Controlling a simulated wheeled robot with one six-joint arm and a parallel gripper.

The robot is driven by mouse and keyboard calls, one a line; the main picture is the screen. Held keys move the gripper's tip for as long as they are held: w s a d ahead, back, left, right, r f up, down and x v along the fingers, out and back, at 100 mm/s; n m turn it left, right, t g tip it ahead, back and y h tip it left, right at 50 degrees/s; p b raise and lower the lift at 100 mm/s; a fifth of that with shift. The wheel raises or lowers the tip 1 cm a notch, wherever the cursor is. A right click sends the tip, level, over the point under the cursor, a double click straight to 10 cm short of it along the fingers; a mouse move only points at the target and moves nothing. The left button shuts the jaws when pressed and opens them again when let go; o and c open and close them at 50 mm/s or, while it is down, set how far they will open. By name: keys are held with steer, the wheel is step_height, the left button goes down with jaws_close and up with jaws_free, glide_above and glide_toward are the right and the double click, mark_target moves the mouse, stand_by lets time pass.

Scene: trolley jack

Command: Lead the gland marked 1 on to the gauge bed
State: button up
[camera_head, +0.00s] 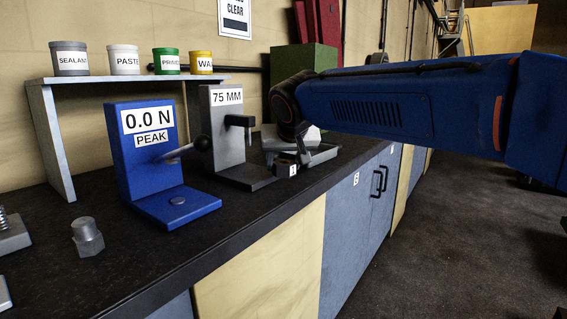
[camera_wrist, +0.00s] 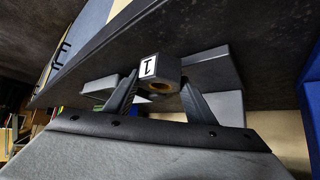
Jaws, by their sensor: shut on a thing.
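The gland marked 1 (camera_wrist: 159,70) is a dark grey block with a white label and a brass-lined hole. In the wrist view it sits between the two fingers of my gripper (camera_wrist: 161,84), which is shut on it. In the head view the gland (camera_head: 284,170) is small, near the bench's front edge, with my gripper (camera_head: 292,158) partly hidden by its own arm. Left of it stands the grey gauge marked 75 MM (camera_head: 227,97), with a flat dark foot (camera_head: 246,177). I cannot tell whether the gland touches the bench.
A blue gauge reading 0.0 N PEAK (camera_head: 147,147) with a flat base stands left of the grey gauge. A hex bolt (camera_head: 88,238) stands front left. A shelf (camera_head: 120,80) holds several tins. A green box (camera_head: 300,62) is behind my arm.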

stand_by(0.5)
steer(key=shift+w+a+f, duration=0.15)
steer(key=shift+w+a, duration=0.95)
steer(key=shift+a, duration=0.35)
steer(key=shift+w+a+f, duration=0.2)
steer(key=shift+w+a, duration=0.95)
steer(key=shift+a, duration=0.25)
steer(key=shift+w+a+f, duration=0.15)
steer(key=shift+w+a, duration=0.95)
steer(key=shift+a, duration=0.35)
steer(key=shift+f, duration=0.15)
steer(key=o, duration=1.6)
steer(key=shift+c, duration=0.2)
steer(key=v, duration=1.7)
steer(key=shift+s+d, duration=0.1)
steer(key=shift+s, duration=0.05)
steer(key=v, duration=0.7)
